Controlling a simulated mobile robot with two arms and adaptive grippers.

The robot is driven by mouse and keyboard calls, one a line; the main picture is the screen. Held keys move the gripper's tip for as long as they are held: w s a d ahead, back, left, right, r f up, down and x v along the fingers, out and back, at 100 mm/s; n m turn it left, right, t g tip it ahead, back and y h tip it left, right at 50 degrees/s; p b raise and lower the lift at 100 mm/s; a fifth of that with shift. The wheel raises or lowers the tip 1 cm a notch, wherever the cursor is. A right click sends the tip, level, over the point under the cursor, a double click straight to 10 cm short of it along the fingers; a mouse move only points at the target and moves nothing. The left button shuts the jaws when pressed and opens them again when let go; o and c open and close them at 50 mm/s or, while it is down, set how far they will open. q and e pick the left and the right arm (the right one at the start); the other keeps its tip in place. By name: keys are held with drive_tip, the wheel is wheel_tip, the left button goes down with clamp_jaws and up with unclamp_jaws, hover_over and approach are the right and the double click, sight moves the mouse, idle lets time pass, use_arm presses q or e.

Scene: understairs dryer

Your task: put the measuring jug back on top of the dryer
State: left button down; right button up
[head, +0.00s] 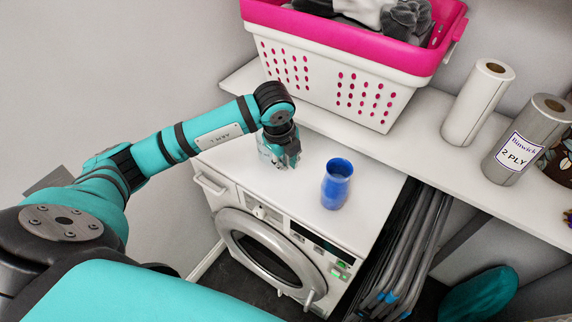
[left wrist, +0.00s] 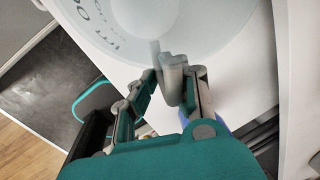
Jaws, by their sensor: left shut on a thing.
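The measuring jug is clear and pale with printed lettering; its body fills the top of the left wrist view (left wrist: 205,40). In the head view the jug (head: 266,154) is mostly hidden behind my left gripper (head: 284,156). The left gripper is shut on the jug's handle, which shows between the fingers in the left wrist view (left wrist: 174,80). The jug is over the white top of the dryer (head: 300,195), near its back left part. I cannot tell whether its base touches the top. My right gripper is not in view.
A blue cup (head: 336,184) stands on the dryer top, right of the jug. A shelf (head: 420,145) behind holds a pink-and-white laundry basket (head: 330,85) and two paper rolls (head: 478,102). Folded racks (head: 408,250) stand right of the dryer. The front of the dryer top is clear.

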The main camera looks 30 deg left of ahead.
use_arm(q)
wheel_tip(320, 180, down, 2)
drive_tip(key=shift+s+f+p, duration=0.1)
drive_tip(key=shift+f+p, duration=0.05)
drive_tip(key=shift+p, duration=0.2)
drive_tip(key=shift+f, duration=0.5)
drive_tip(key=c, duration=1.4)
unclamp_jaws()
drive_tip(key=shift+c, duration=0.2)
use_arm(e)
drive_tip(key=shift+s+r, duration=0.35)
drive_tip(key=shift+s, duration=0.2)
